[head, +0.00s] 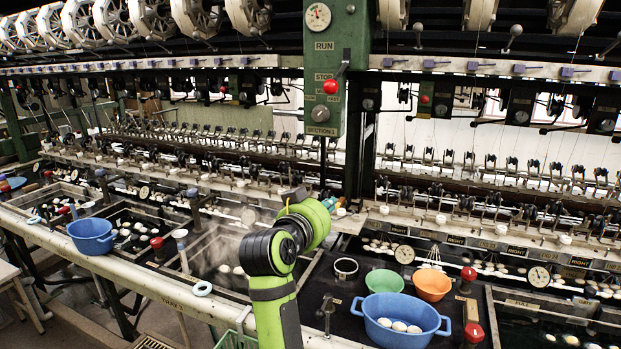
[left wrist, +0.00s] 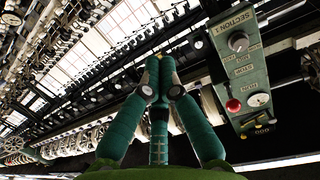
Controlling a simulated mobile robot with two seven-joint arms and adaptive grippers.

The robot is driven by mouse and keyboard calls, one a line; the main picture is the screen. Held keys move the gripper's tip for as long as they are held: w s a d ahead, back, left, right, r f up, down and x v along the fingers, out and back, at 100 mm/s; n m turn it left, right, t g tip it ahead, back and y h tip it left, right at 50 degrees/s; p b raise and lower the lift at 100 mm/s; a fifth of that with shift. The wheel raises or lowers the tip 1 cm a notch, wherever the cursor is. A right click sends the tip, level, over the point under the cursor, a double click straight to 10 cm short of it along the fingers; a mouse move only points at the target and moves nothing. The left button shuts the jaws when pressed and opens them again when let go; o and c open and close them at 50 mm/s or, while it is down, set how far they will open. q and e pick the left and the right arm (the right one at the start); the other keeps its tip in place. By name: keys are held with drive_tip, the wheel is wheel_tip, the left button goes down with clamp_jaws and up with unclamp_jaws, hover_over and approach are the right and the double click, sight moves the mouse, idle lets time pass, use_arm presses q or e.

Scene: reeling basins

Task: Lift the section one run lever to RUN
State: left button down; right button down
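The green section 1 panel (head: 352,30) hangs at top centre in the head view, with RUN above STOP. Its lever has a red ball knob (head: 331,86), which sits just below the STOP label, well under RUN. In the left wrist view the panel (left wrist: 268,75) appears turned over at the right, with the red ball (left wrist: 233,105) sticking out. My left gripper (head: 335,203) is below the panel, apart from the lever. In the left wrist view its teal fingers (left wrist: 159,70) come together at the tips with nothing visible between them. My right gripper is not in view.
A blue basin (head: 370,318) with white cocoons, a green bowl (head: 384,281) and an orange bowl (head: 432,285) stand on the bench at lower right. Another blue basin (head: 92,238) is at left. Reeling machinery runs behind the panel. The space just below the panel is mostly open.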

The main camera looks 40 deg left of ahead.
sight(328, 85)
use_arm(q)
drive_tip(key=a+r+n+t+y, duration=0.2)
drive_tip(key=a+r+t, duration=0.15)
drive_tip(key=r, duration=1.15)
drive_tip(key=p+x, duration=0.3)
drive_tip(key=x, duration=0.9)
drive_tip(key=shift+a, duration=0.3)
drive_tip(key=shift+r, duration=0.1)
drive_tip(key=shift+r+p, duration=0.4)
drive_tip(key=shift+p, duration=0.15)
drive_tip(key=shift+r, duration=0.1)
drive_tip(key=shift+r, duration=0.15)
drive_tip(key=shift+s+r+p, duration=0.2)
drive_tip(key=shift+r+p, duration=0.45)
drive_tip(key=shift+r, duration=0.15)
drive_tip(key=shift+s+r+p, duration=0.2)
drive_tip(key=shift+r+p, duration=0.45)
drive_tip(key=shift+r, duration=0.15)
drive_tip(key=shift+d+r, duration=0.1)
